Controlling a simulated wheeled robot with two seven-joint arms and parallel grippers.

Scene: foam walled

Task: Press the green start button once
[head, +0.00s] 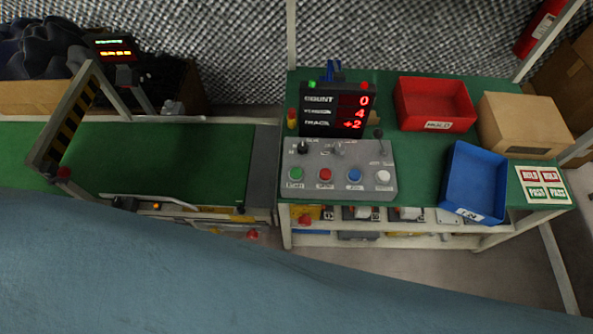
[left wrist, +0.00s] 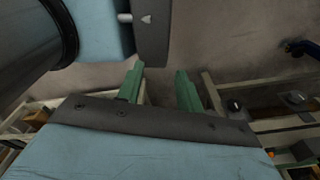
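The green start button (head: 295,174) is the leftmost of several round buttons along the front of a grey control box (head: 338,160). The box sits on a green-topped workbench in the head view. Nothing touches or covers the button. My left gripper (left wrist: 161,84) shows only in the left wrist view. Its two green fingers are apart with an empty gap between them, above the floor and bench frame. The button cannot be made out in the left wrist view. My right gripper is in neither view.
A counter display (head: 335,110) stands behind the box. A red bin (head: 434,101), blue bin (head: 472,183) and cardboard box (head: 522,124) are to the right. A green conveyor (head: 180,160) with a striped gate (head: 75,117) is left. A large blue surface fills the head view's bottom.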

